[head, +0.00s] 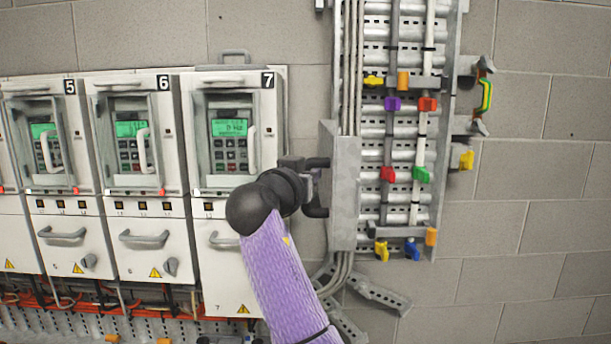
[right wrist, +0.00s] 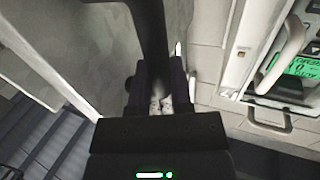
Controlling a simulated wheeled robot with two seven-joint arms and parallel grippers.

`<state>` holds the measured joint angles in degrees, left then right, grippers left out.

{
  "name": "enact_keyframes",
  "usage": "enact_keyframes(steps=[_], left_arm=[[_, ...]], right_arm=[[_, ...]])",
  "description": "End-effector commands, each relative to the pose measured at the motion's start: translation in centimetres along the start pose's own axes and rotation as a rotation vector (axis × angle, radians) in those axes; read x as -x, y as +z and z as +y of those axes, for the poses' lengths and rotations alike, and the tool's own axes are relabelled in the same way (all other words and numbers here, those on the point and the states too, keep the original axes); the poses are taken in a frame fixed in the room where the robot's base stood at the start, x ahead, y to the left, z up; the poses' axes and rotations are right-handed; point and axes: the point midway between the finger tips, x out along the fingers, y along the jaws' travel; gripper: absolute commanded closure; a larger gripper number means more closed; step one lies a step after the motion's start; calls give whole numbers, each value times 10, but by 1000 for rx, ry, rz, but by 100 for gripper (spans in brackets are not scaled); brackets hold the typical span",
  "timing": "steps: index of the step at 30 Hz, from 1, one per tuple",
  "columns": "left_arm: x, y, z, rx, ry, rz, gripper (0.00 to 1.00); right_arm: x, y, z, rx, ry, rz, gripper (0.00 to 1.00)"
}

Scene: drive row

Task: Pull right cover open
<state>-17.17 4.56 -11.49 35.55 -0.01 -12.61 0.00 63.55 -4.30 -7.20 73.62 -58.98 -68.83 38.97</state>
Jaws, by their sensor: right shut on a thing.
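The right cover (head: 345,205) is a plain grey metal panel. It shows as a narrow upright strip in the middle of the head view, at the left side of the rack with slotted trays. A black handle (head: 317,212) sticks out from its left side. My right gripper (head: 310,186) is shut on the handle, and my purple-sleeved arm reaches up to it from below. In the right wrist view the handle (right wrist: 150,45) runs as a dark bar into the jaws (right wrist: 160,98). My left gripper is not in view.
Drive cabinets in a row stand on the left; the one numbered 7 (head: 230,262) is close beside my right wrist. The rack (head: 400,130) carries coloured clips and cables. A bent bracket (head: 385,296) sticks out below. Bare block wall (head: 530,200) lies to the right.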

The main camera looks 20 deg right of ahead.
Motion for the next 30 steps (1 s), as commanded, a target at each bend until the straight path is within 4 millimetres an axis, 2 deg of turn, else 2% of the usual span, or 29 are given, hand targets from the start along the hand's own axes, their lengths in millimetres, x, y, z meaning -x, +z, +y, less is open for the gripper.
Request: enact_keyframes(steps=[3, 4, 8, 9, 18, 20, 24, 30], left_arm=[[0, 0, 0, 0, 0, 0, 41], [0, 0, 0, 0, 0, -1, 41], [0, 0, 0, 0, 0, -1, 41], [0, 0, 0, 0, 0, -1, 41], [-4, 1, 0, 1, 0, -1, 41], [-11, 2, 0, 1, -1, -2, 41], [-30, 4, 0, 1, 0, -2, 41], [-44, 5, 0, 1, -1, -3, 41]], right_arm=[[0, 1, 0, 0, 0, -2, 100], [0, 1, 0, 0, 0, -2, 72], [0, 1, 0, 0, 0, -2, 44], [0, 0, 0, 0, 0, -1, 41], [5, 2, 0, -2, -1, 1, 41], [15, 4, -1, -3, -2, 1, 41], [52, 7, -1, -5, -5, -1, 41], [92, 4, -1, -2, -3, -1, 41]])
